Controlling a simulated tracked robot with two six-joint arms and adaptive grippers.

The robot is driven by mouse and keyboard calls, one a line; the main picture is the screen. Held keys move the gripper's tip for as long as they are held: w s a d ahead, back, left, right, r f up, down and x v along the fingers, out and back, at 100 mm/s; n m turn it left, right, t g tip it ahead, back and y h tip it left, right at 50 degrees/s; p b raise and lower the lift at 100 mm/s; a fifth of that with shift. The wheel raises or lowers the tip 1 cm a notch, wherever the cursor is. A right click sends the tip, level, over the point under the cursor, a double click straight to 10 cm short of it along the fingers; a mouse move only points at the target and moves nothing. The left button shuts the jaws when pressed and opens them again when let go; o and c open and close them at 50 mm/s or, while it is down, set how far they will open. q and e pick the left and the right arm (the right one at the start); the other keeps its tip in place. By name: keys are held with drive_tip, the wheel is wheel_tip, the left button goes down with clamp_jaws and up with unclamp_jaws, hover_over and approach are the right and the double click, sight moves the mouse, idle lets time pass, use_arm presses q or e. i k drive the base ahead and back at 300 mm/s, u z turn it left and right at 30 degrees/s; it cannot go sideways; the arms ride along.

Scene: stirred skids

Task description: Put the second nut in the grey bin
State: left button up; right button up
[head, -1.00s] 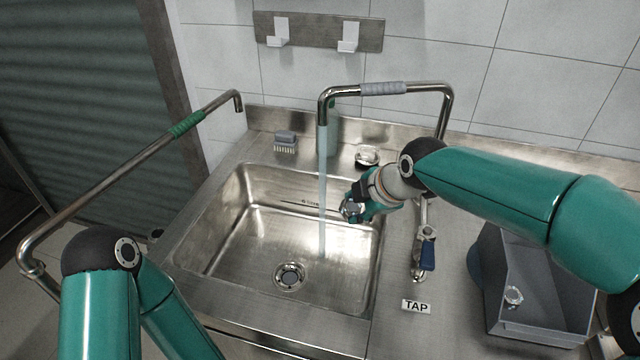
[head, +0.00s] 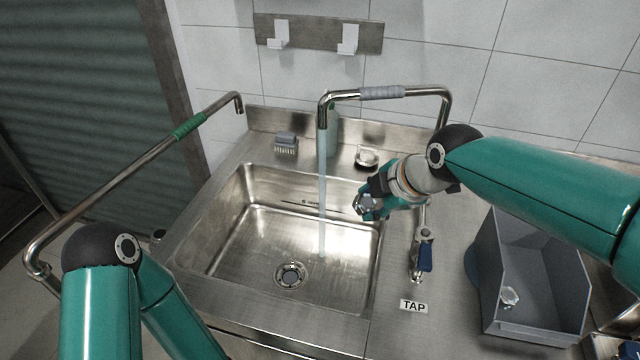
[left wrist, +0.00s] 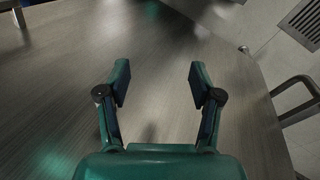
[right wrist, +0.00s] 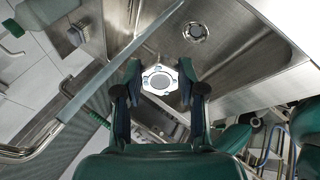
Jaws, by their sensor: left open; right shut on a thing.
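My right gripper (head: 366,207) is shut on a silvery nut (right wrist: 160,80), which shows between its fingers in the right wrist view. It holds the nut above the right part of the sink. Another nut (head: 510,296) lies inside the grey bin (head: 492,262), which stands on the counter at the right. My left gripper (left wrist: 158,85) is open and empty over a brushed metal surface in the left wrist view. In the head view only my left arm's links show, at the lower left.
Water (head: 322,190) runs from the spout (head: 323,110) into the sink (head: 235,235), left of my right gripper. A blue-handled tap (head: 425,255) stands between sink and bin. A brush (head: 286,143) and a small dish (head: 367,160) sit behind the sink.

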sight(543, 306)
drive_tip(key=k, duration=1)
